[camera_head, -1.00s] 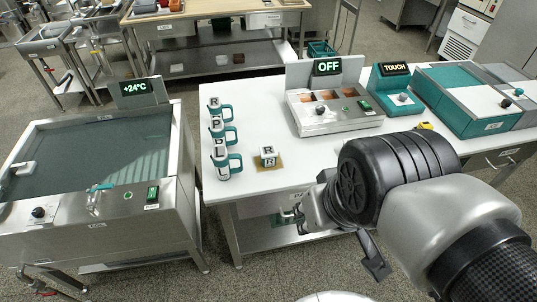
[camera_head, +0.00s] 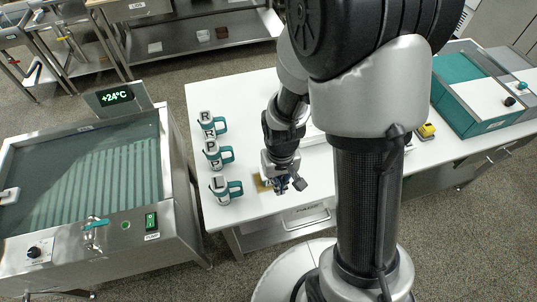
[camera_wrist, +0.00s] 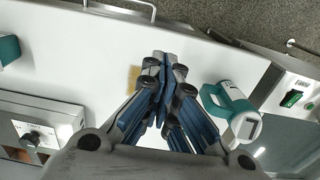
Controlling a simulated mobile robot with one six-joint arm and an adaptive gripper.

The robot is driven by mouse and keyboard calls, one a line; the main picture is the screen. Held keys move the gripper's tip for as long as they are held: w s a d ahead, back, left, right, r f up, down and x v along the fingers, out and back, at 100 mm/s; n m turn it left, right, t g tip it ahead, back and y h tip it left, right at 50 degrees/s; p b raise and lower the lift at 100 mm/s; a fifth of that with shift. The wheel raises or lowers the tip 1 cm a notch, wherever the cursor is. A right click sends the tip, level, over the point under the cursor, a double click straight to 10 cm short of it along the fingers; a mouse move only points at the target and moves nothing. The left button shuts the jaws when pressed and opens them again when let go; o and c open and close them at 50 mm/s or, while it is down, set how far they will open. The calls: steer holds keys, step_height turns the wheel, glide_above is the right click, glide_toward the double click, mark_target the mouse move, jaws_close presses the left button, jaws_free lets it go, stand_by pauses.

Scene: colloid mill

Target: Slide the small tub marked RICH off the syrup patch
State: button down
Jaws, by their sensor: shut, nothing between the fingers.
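The syrup patch (camera_head: 261,184) is a small yellow-brown stain on the white table, near its front edge. Part of it also shows in the wrist view (camera_wrist: 134,78), to the left of the fingers. I cannot make out the small tub marked RICH in either view now; my gripper covers the area beside the patch. My gripper (camera_head: 283,186) is low over the table at the right side of the patch. In the wrist view its blue-padded fingers (camera_wrist: 165,58) meet at the tips, shut and empty. Whether they touch anything is hidden.
A water bath (camera_head: 85,185) stands left of the table. A yellow item (camera_head: 426,130) lies further right.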

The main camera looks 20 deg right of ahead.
steer(key=f+b, duration=0.4)
steer(key=f, duration=0.6)
steer(key=shift+s, duration=0.2)
steer(key=w, duration=0.3)
steer(key=shift+w+r, duration=0.1)
steer(key=shift+w, duration=0.15)
steer(key=shift+w+r, duration=0.1)
steer(key=shift+w, duration=0.2)
steer(key=shift+w, duration=0.1)
